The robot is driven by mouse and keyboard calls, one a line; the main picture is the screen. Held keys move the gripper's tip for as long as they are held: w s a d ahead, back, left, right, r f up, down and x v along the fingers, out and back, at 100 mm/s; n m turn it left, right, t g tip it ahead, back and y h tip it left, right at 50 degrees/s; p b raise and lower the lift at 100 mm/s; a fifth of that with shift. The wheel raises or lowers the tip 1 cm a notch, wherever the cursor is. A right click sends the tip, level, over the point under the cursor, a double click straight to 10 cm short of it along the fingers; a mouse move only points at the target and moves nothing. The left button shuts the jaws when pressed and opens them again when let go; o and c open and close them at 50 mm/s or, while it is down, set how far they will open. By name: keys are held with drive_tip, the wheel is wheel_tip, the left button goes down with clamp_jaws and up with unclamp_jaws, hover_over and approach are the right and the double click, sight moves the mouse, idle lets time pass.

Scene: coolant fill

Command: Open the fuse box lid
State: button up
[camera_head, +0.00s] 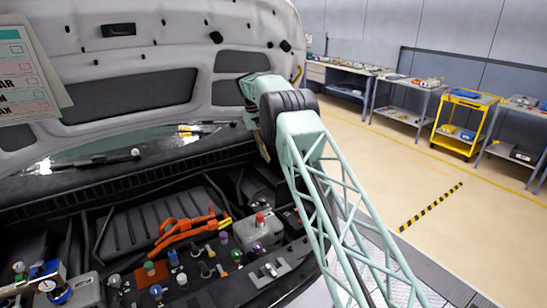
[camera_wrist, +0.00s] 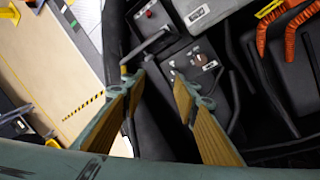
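My gripper (camera_wrist: 160,80) is open and empty in the wrist view, its two tan-padded fingers wide apart. It is above the engine bay, with a dark surface showing between the fingers. A black box-like part (camera_wrist: 195,62) with small grey fittings lies just beyond the right fingertip. A dark part with a red button (camera_wrist: 148,13) is at the top. I cannot tell for certain which part is the fuse box lid, or whether a fingertip touches anything. In the head view my arm hides the gripper and part of the bay's right side.
A grey box with a red cap (camera_head: 260,232) and orange cables (camera_head: 180,232) sit in the bay. Several coloured caps and fittings crowd its front. The raised hood (camera_head: 130,95) stands behind. Workbenches (camera_head: 400,90) and a yellow cart (camera_head: 463,120) are far right; the floor between is clear.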

drive_tip(key=shift+c, duration=0.5)
